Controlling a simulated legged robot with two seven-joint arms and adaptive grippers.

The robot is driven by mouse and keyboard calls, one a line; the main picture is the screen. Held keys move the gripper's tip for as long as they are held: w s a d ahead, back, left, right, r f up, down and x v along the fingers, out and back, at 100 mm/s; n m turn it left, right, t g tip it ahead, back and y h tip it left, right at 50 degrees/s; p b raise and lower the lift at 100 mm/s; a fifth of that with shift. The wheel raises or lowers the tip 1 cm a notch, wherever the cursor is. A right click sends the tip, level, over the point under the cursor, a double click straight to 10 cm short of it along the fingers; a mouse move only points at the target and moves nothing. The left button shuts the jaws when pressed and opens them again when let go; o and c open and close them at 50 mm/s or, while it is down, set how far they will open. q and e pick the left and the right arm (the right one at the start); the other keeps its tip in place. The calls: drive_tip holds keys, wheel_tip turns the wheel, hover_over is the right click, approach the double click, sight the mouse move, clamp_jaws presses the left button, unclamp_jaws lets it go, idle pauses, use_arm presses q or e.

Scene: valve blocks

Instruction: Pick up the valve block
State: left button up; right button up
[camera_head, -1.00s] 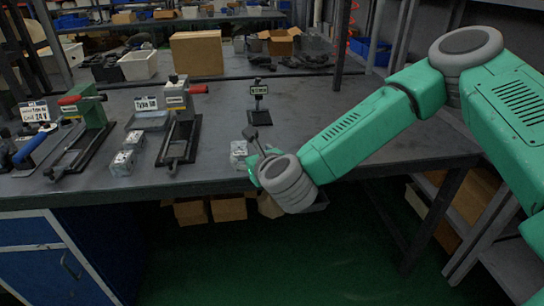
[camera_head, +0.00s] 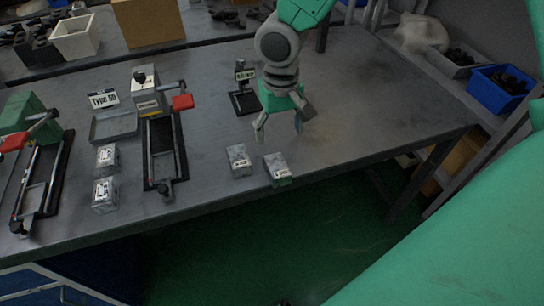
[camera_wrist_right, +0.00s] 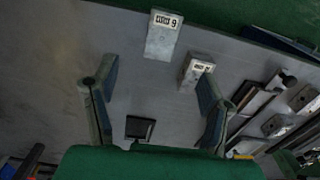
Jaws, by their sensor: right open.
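Two small grey valve blocks with white labels, one (camera_head: 239,160) and another (camera_head: 277,169), sit side by side near the table's front edge. In the right wrist view, one block (camera_wrist_right: 161,40) shows ahead, beyond the gap between the fingers. The other block (camera_wrist_right: 192,75) is close to the right-hand finger's tip. My right gripper (camera_head: 280,128) is open and empty, pointing down behind the two blocks; its fingers also show spread in the right wrist view (camera_wrist_right: 158,78). Two similar blocks (camera_head: 107,158) (camera_head: 105,194) stand farther left. My left gripper is not in view.
A clamp fixture with a red handle (camera_head: 182,102) stands left of the blocks, a second fixture (camera_head: 42,122) farther left. A small black sign stand (camera_head: 243,103) is close behind my gripper. The table (camera_head: 380,115) is clear to the right. A blue bin (camera_head: 502,90) is beyond.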

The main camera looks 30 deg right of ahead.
sight(277, 165)
wheel_tip(277, 165, down, 9)
drive_tip(key=shift+r+b, duration=0.15)
drive_tip(key=shift+b, duration=0.3)
wheel_tip(277, 165, down, 5)
drive_tip(key=shift+w+a+r, duration=0.1)
drive_tip(key=shift+r, duration=0.1)
clamp_jaws()
